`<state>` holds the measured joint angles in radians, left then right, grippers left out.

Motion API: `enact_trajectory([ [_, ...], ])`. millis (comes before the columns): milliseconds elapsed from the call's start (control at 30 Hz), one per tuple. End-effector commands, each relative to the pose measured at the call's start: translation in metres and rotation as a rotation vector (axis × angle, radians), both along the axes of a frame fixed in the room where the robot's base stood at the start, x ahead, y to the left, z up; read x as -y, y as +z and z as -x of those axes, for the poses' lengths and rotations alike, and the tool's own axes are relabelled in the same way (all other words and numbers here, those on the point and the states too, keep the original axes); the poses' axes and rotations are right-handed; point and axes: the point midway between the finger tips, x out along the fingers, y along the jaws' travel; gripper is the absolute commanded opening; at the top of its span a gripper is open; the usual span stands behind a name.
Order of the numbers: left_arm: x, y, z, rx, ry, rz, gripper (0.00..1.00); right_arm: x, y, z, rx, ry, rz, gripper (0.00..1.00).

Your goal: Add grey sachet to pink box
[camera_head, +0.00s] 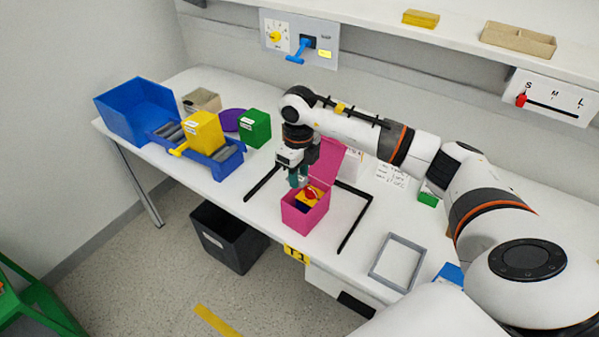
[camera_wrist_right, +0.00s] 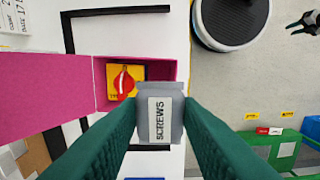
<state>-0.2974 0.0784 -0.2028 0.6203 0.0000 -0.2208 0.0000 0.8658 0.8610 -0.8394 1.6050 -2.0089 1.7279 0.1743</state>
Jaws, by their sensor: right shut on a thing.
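The grey sachet (camera_wrist_right: 162,117), with a white label reading SCREWS, is held upright in the right wrist view. My right gripper (camera_head: 298,180) is shut on it, its green fingers on both sides. The pink box (camera_head: 300,223) stands open on the white table, its lid (camera_head: 330,160) raised. The gripper is directly above the back left part of the box. Inside lies a yellow block with a red knob (camera_wrist_right: 124,82). In the right wrist view the sachet overlaps the pink box (camera_wrist_right: 113,106) and hides part of its interior. I cannot make out the sachet in the head view.
Black corner strips (camera_head: 355,222) frame the box. A green box (camera_head: 255,128), a yellow bin (camera_head: 203,132) and blue bins (camera_head: 135,108) stand to the left. A grey frame (camera_head: 396,262) lies to the right. A dark bin (camera_head: 228,238) stands on the floor.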

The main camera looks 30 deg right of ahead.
Motion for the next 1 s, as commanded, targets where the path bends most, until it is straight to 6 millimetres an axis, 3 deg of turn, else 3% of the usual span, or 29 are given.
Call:
enact_trajectory([
  [100, -0.002, 0.001, -0.007, 0.012, 0.002, -0.002, 0.35, 0.003, -0.001, -0.001, -0.002, -0.05, 0.0, 0.1],
  [567, -0.003, -0.004, 0.001, 0.0, 0.003, -0.003, 0.35, 0.003, -0.003, -0.001, -0.002, -0.052, -0.001, 0.1],
  [1000, -0.003, -0.034, 0.003, -0.002, 0.003, -0.003, 0.35, 0.003, -0.04, -0.001, -0.003, -0.051, -0.001, 0.1],
])
